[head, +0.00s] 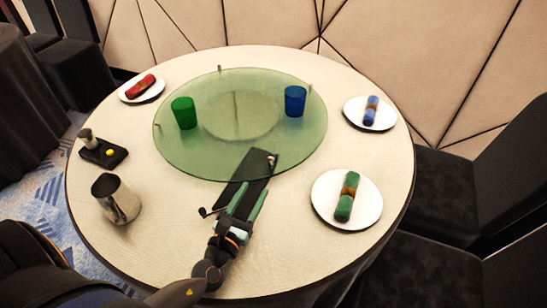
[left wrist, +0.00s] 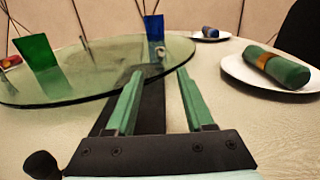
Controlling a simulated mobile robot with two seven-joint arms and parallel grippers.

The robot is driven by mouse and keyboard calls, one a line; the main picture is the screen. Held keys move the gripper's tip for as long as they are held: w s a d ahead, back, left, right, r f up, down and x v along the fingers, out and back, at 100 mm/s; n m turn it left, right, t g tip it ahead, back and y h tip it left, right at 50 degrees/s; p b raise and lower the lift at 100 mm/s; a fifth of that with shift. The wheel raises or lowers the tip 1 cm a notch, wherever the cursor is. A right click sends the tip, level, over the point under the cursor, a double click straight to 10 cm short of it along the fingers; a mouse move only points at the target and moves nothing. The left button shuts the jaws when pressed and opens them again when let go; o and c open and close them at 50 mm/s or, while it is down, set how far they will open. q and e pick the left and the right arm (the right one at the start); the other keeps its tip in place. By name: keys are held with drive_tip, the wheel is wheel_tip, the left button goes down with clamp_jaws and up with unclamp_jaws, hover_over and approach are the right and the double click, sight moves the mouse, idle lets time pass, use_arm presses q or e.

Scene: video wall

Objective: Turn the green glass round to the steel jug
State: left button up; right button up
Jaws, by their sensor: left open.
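The green glass (head: 184,113) stands upright on the left part of the round glass turntable (head: 300,150); it also shows at the left in the left wrist view (left wrist: 38,58). The steel jug (head: 121,202) stands on the table at the front left, off the turntable. My left gripper (head: 254,188) is open at the turntable's near edge, right of the jug. A small peg (head: 271,159) on the rim is just ahead of its fingers. A dark flat strip runs beneath the fingers, and I cannot tell what it is. My right gripper is out of view.
A blue glass (head: 295,101) stands on the turntable's right part. White plates with rolled napkins (head: 346,197) lie around it. A black tray (head: 104,153) with small items sits at the left. Dark chairs (head: 460,200) stand at the right.

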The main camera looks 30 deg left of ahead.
sight(269, 163)
use_arm(q)
drive_tip(key=w, duration=0.8)
drive_tip(key=w+a, duration=0.1)
drive_tip(key=w, duration=0.3)
drive_tip(key=shift+w, duration=0.15)
clamp_jaws()
idle(1.1)
